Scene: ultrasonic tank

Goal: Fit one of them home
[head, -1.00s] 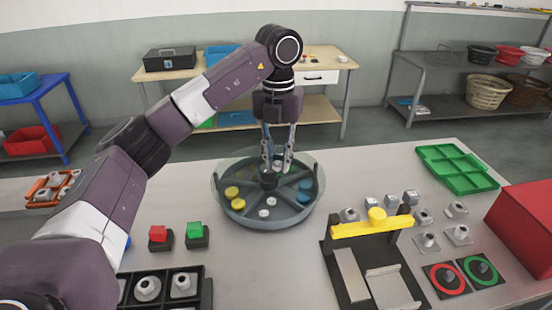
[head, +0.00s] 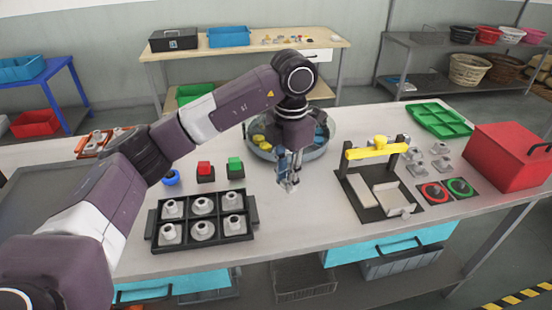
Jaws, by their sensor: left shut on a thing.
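My left gripper (head: 288,184) is shut on a small pale part (head: 291,188), held between its fingertips above the bare table just in front of the round divided tank (head: 318,152). The part's shape is too small to tell. Yellow and blue pieces show in the tank, partly hidden by my left arm. The yellow-topped fixture (head: 362,153) stands right of the gripper, with pale plates on its black base. A black tray (head: 252,222) with compartments holding several metal parts lies left of the gripper. My right gripper is out of view.
Red (head: 204,169) and green (head: 236,165) buttons stand behind the black tray. Several loose metal parts, ringed red (head: 434,193) and green (head: 460,188) pads, a red box (head: 510,155) and a green tray (head: 440,119) are at right. Table between black tray and fixture is clear.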

